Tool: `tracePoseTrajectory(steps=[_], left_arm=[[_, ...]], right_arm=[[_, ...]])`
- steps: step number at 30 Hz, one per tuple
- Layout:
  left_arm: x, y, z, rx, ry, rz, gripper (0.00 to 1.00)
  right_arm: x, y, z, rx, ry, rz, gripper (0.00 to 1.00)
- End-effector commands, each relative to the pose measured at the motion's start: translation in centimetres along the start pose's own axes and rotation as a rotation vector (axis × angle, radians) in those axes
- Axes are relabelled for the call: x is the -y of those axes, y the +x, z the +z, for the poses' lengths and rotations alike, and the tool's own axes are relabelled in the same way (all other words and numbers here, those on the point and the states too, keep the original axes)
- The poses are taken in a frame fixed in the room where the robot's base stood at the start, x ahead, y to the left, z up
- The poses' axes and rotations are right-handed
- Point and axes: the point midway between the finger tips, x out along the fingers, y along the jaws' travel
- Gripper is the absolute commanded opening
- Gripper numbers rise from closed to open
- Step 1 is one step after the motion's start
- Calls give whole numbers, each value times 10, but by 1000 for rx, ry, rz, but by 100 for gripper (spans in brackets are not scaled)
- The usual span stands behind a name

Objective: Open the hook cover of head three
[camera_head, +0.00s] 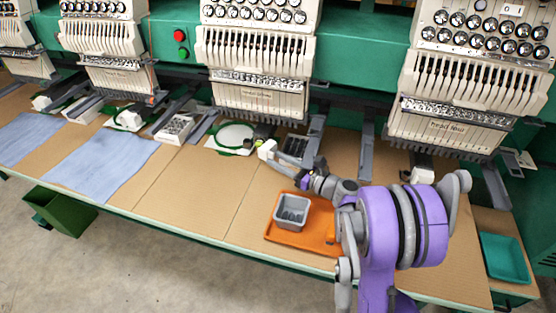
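The third sewing head from the left (258,62) has a small off-white block (266,148) below it at the table's back edge, beside a green hoop. I take this block to be the end with the hook cover; whether the cover is open or shut is too small to tell. My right gripper (280,159) is at the near right side of this block, touching it or very close. Its fingers are small and partly hidden, so I cannot tell whether they are open or shut. My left gripper is not in view.
An orange tray (277,237) with a grey bin (291,211) lies below my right forearm. Green hoops (126,114) and blue cloths (98,165) are to the left. A green tray (503,258) is at far right. The brown tabletop (190,185) is clear left of the orange tray.

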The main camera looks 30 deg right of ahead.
Motion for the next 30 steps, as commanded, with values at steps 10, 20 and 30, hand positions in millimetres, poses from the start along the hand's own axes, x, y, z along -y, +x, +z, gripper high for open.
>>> tracePoseTrajectory(steps=[10,20,30], left_arm=[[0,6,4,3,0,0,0],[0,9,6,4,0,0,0],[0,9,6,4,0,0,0]], right_arm=[[2,-66,-1,-1,-1,-6,38],[0,-102,0,0,0,-2,38],[-1,-102,0,-3,-4,-1,25]])
